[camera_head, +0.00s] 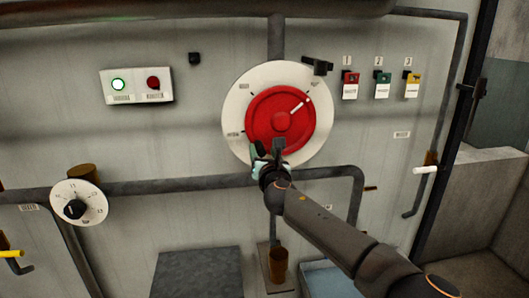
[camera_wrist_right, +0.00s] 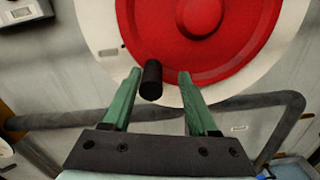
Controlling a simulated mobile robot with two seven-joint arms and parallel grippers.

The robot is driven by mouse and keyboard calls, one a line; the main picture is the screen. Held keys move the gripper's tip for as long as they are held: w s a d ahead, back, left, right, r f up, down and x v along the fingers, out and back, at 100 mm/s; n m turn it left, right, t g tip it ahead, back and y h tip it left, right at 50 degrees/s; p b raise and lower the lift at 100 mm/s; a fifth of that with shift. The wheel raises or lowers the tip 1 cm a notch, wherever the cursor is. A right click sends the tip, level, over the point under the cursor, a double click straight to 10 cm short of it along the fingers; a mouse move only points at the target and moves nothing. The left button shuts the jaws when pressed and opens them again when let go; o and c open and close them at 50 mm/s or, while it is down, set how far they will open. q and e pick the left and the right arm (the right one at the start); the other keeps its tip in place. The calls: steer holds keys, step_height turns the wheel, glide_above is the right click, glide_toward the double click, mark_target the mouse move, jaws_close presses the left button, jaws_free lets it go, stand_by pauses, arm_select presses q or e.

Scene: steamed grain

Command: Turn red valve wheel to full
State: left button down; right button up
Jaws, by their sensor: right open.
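The red valve wheel (camera_head: 268,104) sits on a round white dial plate (camera_head: 232,112) on the wall. A white pointer line on the wheel points up and right. In the right wrist view the red wheel (camera_wrist_right: 245,25) fills the upper part. A black cylindrical handle (camera_wrist_right: 151,80) sticks out from its lower edge. My right gripper (camera_wrist_right: 159,74) is open, with its green fingers on either side of the handle, which lies closer to the left finger. Contact cannot be told. In the head view my right gripper (camera_head: 268,150) is at the wheel's lower edge and hides part of it. My left gripper is not in view.
A white box (camera_head: 137,97) with a green light and a red button is at the upper left. Red, green and yellow tags (camera_head: 382,77) hang at right. A grey pipe (camera_head: 150,187) runs below the wheel. A small dial (camera_head: 92,203) is at lower left.

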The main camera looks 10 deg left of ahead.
mark_target(264, 155)
steer(key=shift+s, duration=0.15)
steer(key=shift+p+v, duration=0.4)
steer(key=shift+v, duration=1.3)
steer(key=v, duration=0.8)
steer(key=shift+s, duration=0.4)
steer(key=shift+d, duration=0.15)
